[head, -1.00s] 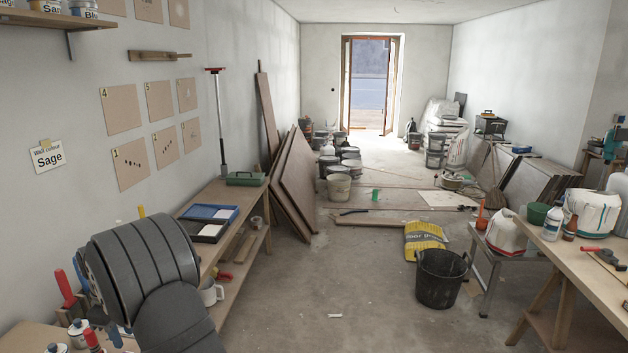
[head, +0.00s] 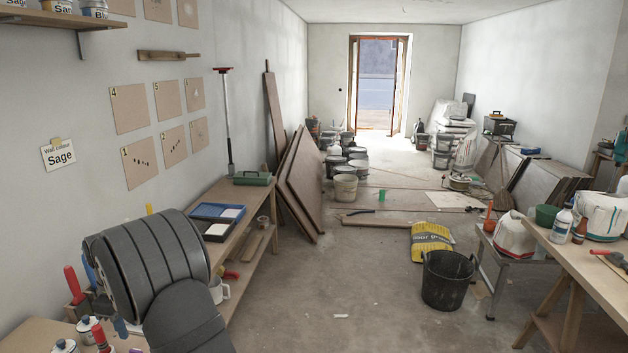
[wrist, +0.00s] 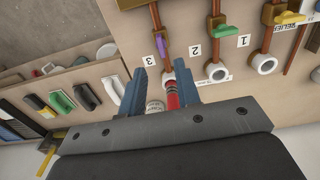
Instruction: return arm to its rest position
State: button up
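In the wrist view, my gripper (wrist: 161,88) shows two blue fingers standing well apart. A red item (wrist: 173,97) and a round pale lid (wrist: 155,107) appear between and below the fingers; neither is visibly pinched. A copper pipe with a white ring end (wrist: 168,78) and a purple lever lies beyond the fingertips, beside the number 3 label. In the head view my dark ribbed arm fills the lower left, and my gripper does not show there.
In the wrist view, a pale board (wrist: 232,76) carries several pipes with coloured levers. A rack (wrist: 60,85) with several handled tools is at left. In the head view, a wooden bench (head: 252,222) stands beside my arm; a black bucket (head: 447,282) stands on open floor.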

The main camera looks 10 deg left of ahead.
notch_tip(320, 180, down, 9)
jog(key=shift+r, duration=0.15)
jog(key=shift+r+m, duration=0.15)
jog(key=shift+m, duration=0.65)
jog(key=m, duration=0.5)
jog(key=shift+s, duration=0.15)
jog(key=m, duration=0.4)
jog(key=shift+s+a, duration=0.1)
jog(key=shift+a+m, duration=0.1)
jog(key=shift+m, duration=1.6)
